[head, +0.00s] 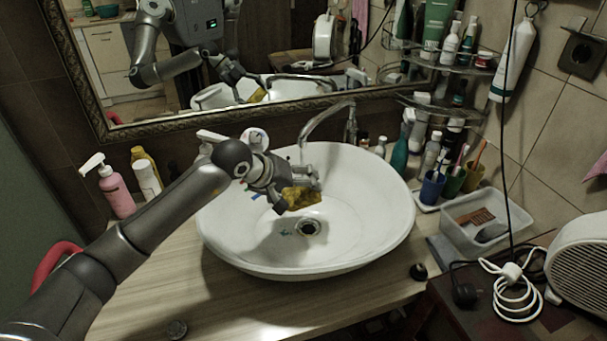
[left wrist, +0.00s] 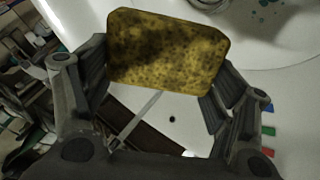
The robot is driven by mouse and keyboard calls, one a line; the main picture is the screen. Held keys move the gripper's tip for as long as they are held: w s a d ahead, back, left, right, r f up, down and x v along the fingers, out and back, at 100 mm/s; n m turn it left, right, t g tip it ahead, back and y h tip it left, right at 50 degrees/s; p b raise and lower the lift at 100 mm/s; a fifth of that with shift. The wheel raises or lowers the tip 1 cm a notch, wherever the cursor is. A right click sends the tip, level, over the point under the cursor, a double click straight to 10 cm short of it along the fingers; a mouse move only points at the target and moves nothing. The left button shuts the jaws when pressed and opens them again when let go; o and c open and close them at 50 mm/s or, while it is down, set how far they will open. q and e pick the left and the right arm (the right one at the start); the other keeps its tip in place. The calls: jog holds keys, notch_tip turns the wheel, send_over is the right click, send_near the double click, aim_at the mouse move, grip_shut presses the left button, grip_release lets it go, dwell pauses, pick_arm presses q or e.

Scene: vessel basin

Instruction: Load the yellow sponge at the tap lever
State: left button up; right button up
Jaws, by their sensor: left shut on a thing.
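The yellow sponge (head: 303,197) is between the fingers of my left gripper (head: 298,196), held over the white basin (head: 375,221). In the left wrist view the sponge (left wrist: 167,52) has dark specks, and the two fingers of my left gripper (left wrist: 157,88) press on its left and right sides. The tap (head: 327,112) arches over the back of the basin, behind and above the gripper. I cannot make out the tap lever clearly. My right gripper is not in view.
A pink pump bottle (head: 115,190) and a white bottle (head: 146,178) stand left of the basin. Cups with toothbrushes (head: 432,187) and a clear tray (head: 483,238) stand on the right. A mirror (head: 300,88) hangs behind. The counter's front left (head: 230,300) is mostly clear.

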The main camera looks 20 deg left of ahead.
aim_at(305, 193)
pick_arm(q)
jog(key=shift+s+d+r+p, duration=0.2)
jog(key=shift+s+d+r, duration=0.05)
jog(key=shift+s+r, duration=0.7)
jog(key=shift+s+d+r+p, duration=0.15)
jog(key=shift+s+d+r, duration=0.1)
jog(key=shift+s+r, duration=0.7)
jog(key=shift+s+f, duration=0.15)
jog(key=shift+f, duration=0.05)
